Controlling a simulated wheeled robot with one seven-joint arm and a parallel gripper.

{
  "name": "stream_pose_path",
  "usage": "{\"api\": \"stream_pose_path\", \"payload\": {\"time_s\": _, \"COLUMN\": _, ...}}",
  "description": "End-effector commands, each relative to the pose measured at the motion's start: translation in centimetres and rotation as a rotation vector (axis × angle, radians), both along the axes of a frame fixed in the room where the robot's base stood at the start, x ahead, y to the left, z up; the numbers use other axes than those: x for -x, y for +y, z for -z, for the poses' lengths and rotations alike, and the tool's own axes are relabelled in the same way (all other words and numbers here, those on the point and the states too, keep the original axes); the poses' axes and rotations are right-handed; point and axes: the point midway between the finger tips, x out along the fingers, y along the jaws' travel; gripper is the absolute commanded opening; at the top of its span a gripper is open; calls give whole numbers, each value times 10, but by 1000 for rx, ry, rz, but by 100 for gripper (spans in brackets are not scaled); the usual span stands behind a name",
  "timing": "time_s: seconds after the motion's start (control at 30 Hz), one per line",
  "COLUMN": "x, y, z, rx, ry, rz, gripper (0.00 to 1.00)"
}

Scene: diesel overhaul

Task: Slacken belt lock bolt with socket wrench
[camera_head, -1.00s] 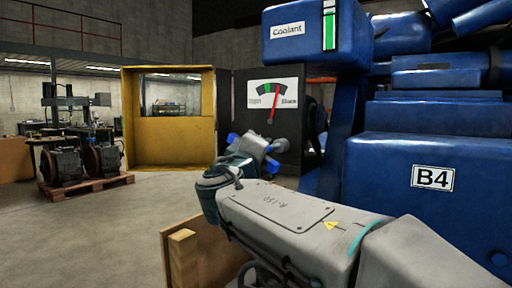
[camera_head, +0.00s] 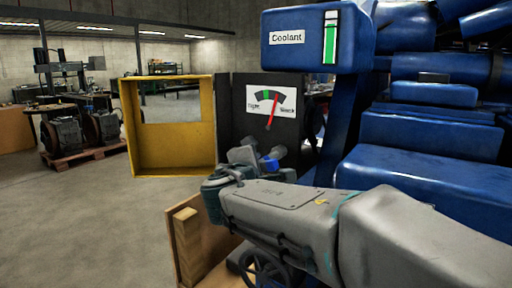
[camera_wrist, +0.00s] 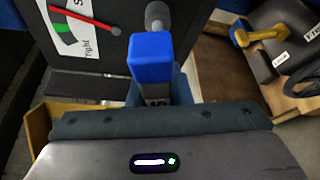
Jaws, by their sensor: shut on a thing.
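My gripper (camera_head: 257,162) is at the end of my grey arm, in front of the dark panel. In the wrist view (camera_wrist: 158,92) it is shut on a tool with a blue block-shaped end, which I take to be the socket wrench (camera_wrist: 151,53). Its blue part also shows small in the head view (camera_head: 271,165). A grey rounded piece (camera_wrist: 156,15) lies just beyond the blue end; I cannot tell whether they touch. The belt lock bolt cannot be made out. A tension gauge (camera_head: 271,104) marked Tight and Slack has its red needle just right of the green band.
A wooden box (camera_head: 184,250) stands below my arm. A yellow-and-blue tool (camera_wrist: 266,33) lies at the wrist view's right. The blue engine (camera_head: 425,165) and coolant tank (camera_head: 300,40) crowd the right. A yellow frame (camera_head: 168,152) stands behind; floor is open to the left.

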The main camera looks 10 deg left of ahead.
Motion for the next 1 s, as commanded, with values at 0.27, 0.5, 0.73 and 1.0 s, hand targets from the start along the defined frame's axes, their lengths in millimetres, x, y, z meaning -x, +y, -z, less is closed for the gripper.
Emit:
{"api": "stream_pose_path", "payload": {"time_s": 0.27, "x": 0, "y": -1, "z": -9, "rx": 170, "ry": 68, "rz": 3, "gripper": 0}}
{"api": "stream_pose_path", "payload": {"time_s": 0.5, "x": 0, "y": -2, "z": -9, "rx": 314, "ry": 127, "rz": 3, "gripper": 0}}
{"api": "stream_pose_path", "payload": {"time_s": 0.73, "x": 0, "y": -2, "z": -9, "rx": 453, "ry": 185, "rz": 5, "gripper": 0}}
{"api": "stream_pose_path", "payload": {"time_s": 1.0, "x": 1, "y": -2, "z": -8, "rx": 619, "ry": 254, "rz": 4, "gripper": 0}}
